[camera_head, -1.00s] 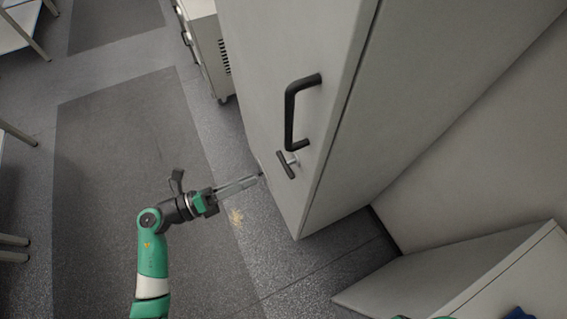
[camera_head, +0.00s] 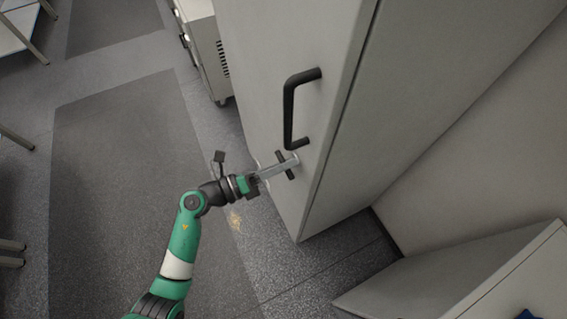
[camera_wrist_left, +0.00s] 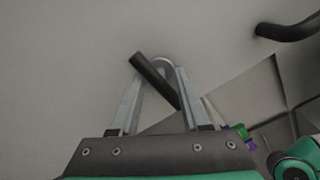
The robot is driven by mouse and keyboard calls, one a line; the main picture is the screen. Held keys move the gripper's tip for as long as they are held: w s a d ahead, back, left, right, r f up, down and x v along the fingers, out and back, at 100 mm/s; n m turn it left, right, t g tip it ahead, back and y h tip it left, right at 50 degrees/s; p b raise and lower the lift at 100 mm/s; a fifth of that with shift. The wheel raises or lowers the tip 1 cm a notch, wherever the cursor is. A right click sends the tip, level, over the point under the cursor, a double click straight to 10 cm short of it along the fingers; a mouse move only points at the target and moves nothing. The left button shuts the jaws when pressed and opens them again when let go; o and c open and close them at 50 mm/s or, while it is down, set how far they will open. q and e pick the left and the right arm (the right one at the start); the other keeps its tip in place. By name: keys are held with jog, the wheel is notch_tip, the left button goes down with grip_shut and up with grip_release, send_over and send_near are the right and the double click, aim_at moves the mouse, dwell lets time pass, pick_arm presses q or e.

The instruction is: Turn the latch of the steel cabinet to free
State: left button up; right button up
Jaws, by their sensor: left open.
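The steel cabinet (camera_head: 262,45) is a tall light-grey cabinet with a black pull handle (camera_head: 290,110) on its door. Below the handle sits its latch (camera_head: 290,174), a small dark T-shaped bar. In the left wrist view the latch (camera_wrist_left: 155,80) slants from upper left to lower right. My left gripper (camera_head: 292,164) reaches the door from the left, its fingers at the latch. In the wrist view my left gripper (camera_wrist_left: 160,82) is open, with the bar lying between its fingers. I cannot tell whether they touch it. My right gripper is not in view.
The pull handle hangs just above my left gripper, and shows at upper right in the wrist view (camera_wrist_left: 285,28). A white wheeled unit (camera_head: 205,45) stands beyond the cabinet. A pale open-looking box (camera_head: 500,270) is at lower right.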

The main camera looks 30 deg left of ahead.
pick_arm(q)
grip_shut()
jog(key=shift+m, duration=0.4)
jog(key=m, duration=0.3)
jog(key=shift+b, duration=0.35)
jog(key=m+b, duration=0.1)
jog(key=m, duration=0.3)
jog(key=shift+m, duration=0.3)
jog(key=m+b, duration=0.2)
jog(key=m, duration=0.2)
jog(key=shift+f+m+b, duration=0.1)
jog(key=shift+m+b, duration=0.2)
jog(key=m+b, duration=0.2)
jog(key=m, duration=0.1)
jog(key=shift+m, duration=0.9)
jog(key=shift+b, duration=0.3)
